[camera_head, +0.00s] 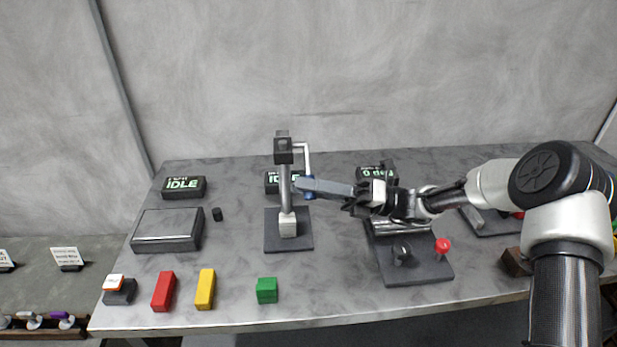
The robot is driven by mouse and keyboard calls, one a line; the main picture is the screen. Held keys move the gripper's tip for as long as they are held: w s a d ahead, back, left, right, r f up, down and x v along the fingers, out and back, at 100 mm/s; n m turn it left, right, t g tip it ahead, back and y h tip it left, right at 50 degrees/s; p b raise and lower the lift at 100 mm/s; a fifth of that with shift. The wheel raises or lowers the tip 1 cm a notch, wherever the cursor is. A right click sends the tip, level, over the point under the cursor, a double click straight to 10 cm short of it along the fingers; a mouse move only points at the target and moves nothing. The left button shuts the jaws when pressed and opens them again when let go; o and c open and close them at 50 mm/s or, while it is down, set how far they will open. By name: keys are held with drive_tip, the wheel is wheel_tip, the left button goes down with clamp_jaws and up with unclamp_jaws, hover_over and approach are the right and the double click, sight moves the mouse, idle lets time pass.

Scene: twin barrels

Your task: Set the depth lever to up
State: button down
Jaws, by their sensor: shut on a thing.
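The depth lever (306,158) is a thin pale rod at the right of the head of a small grey press (285,190). It hangs downward and ends in a blue knob (309,195). My gripper (308,185) reaches in from the right. A long grey-blue bar, apparently its finger, lies across the knob, and the gripper appears shut on it. The far finger and the exact contact are hidden. A pale block (288,225) sits at the foot of the press on a dark base plate (275,244).
Behind the press is an "IDLE" display (272,183). A dark fixture with a red knob (443,245) stands below my arm. Left are a flat grey box (166,231) and another "IDLE" display (183,187). Red (164,291), yellow (205,289) and green (267,290) blocks line the front.

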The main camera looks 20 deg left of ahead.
sight(310, 177)
drive_tip(key=r+m+p, duration=0.1)
drive_tip(key=p, duration=0.1)
drive_tip(key=s+r+m+t+p, duration=0.1)
drive_tip(key=m+p, duration=0.1)
drive_tip(key=p, duration=0.1)
drive_tip(key=r+m+t+p, duration=0.1)
drive_tip(key=r+m+p, duration=0.1)
drive_tip(key=p, duration=0.1)
drive_tip(key=shift+s+d+y, duration=0.2)
drive_tip(key=shift+d+y, duration=0.1)
drive_tip(key=shift+d, duration=0.1)
drive_tip(key=r+m+p, duration=0.1)
drive_tip(key=m+p, duration=0.1)
drive_tip(key=r+m+t+p, duration=0.1)
drive_tip(key=m+p, duration=0.1)
drive_tip(key=p, duration=0.1)
drive_tip(key=shift+s+p, duration=0.15)
drive_tip(key=shift+p, duration=0.2)
drive_tip(key=shift+m+t, duration=0.3)
drive_tip(key=c, duration=1.6)
unclamp_jaws()
drive_tip(key=shift+o, duration=0.2)
drive_tip(key=shift+d, duration=0.1)
drive_tip(key=b+v, duration=0.2)
drive_tip(key=v, duration=1.5)
drive_tip(key=shift+d+b, duration=0.2)
drive_tip(key=shift+b, duration=0.15)
